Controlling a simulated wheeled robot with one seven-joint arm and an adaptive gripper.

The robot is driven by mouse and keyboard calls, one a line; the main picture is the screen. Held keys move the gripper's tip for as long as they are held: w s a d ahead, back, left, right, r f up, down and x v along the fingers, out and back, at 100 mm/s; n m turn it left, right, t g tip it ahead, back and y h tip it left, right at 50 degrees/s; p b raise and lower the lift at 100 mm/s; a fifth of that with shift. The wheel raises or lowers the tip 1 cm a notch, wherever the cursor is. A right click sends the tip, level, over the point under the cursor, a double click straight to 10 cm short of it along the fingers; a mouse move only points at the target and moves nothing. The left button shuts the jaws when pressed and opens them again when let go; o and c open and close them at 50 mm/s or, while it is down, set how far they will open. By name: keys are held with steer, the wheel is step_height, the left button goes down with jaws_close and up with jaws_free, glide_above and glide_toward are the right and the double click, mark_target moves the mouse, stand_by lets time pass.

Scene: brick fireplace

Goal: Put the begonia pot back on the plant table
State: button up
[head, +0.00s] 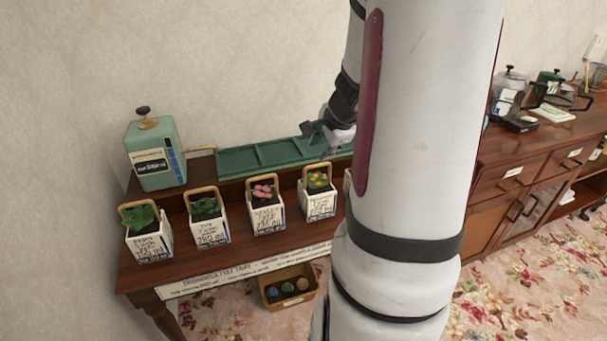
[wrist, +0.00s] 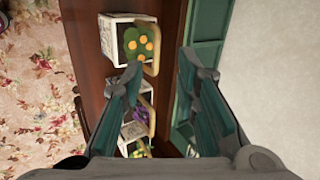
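On the dark wooden plant table (head: 190,265) stand white labelled pots with arched wooden handles: two green-leaved pots (head: 149,242) (head: 209,231), a pink-flowered pot (head: 266,218) and an orange-flowered pot (head: 319,203). The labels are too small to tell which is the begonia pot. My gripper (head: 328,140) is above the back of the table, partly hidden by my arm. In the wrist view my gripper (wrist: 160,65) is open and empty. The orange-flowered pot (wrist: 118,36) is ahead of it, and a purple-flowered pot (wrist: 136,106) shows between the fingers.
A long green tray (head: 265,155) lies along the table's raised back, beside a green canister (head: 155,155). A small wooden box (head: 288,300) with round items is below the table. A sideboard (head: 520,170) with kitchen things stands right. My arm hides the table's right end.

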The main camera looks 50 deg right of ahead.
steer(key=w+a+r+n+y, duration=0.1)
steer(key=a+r+n, duration=0.25)
steer(key=a, duration=0.45)
steer(key=w+a+r+n+y, duration=0.15)
steer(key=a+n, duration=0.25)
steer(key=a, duration=0.4)
steer(key=a+r+n+y, duration=0.1)
steer(key=a+r+n, duration=0.2)
steer(key=a, duration=0.4)
steer(key=s+a+r+n+g+y, duration=0.1)
steer(key=s+a+r+n, duration=0.1)
steer(key=s+a+n, duration=0.55)
steer(key=s+a+n+g, duration=0.1)
steer(key=s+a+n, duration=0.1)
steer(key=s, duration=0.3)
steer(key=s+a+n+g+h, duration=0.1)
steer(key=s+a+n, duration=0.2)
steer(key=s, duration=0.2)
steer(key=shift+s+a+f+n, duration=0.25)
steer(key=shift+s+a+n, duration=0.05)
steer(key=shift+s, duration=0.05)
step_height(320, 180, up, 7)
steer(key=t+p, duration=0.1)
steer(key=p, duration=0.4)
